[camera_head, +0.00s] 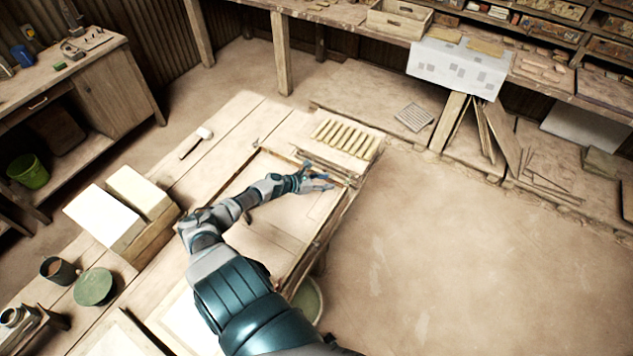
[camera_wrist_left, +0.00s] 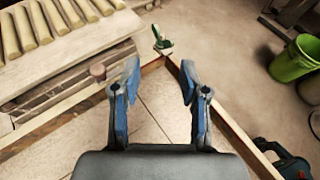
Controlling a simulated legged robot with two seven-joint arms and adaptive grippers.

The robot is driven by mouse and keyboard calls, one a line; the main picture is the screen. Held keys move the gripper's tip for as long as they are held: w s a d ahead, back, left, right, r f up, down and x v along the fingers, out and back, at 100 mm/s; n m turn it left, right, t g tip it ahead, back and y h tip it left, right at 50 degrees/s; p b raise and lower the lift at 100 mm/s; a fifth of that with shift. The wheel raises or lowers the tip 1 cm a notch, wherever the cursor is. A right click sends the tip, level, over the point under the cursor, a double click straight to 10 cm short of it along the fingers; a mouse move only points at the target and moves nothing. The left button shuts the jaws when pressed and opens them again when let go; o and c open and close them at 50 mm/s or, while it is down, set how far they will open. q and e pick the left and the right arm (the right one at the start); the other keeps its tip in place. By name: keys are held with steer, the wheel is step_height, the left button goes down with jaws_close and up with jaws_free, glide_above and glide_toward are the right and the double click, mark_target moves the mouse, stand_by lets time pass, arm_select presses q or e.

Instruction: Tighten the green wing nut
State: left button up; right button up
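The green wing nut (camera_wrist_left: 163,43) stands on a bolt at the corner of a wooden frame (camera_wrist_left: 237,132) in the left wrist view. My left gripper (camera_wrist_left: 157,83) is open and empty, its two blue fingers apart. The nut lies beyond the fingertips, not touching them. In the head view my left gripper (camera_head: 322,178) hangs over the right end of the wooden frame (camera_head: 219,191) on the table. I cannot make out the nut clearly there. My right gripper is not in view.
Several clay rolls (camera_head: 346,136) lie beside the frame; they also show in the left wrist view (camera_wrist_left: 50,20). A green bucket (camera_wrist_left: 296,60) stands on the floor.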

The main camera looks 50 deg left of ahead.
arm_select(q)
steer(key=shift+v, duration=2.2)
steer(key=shift+a+f, duration=0.1)
steer(key=shift+f, duration=0.05)
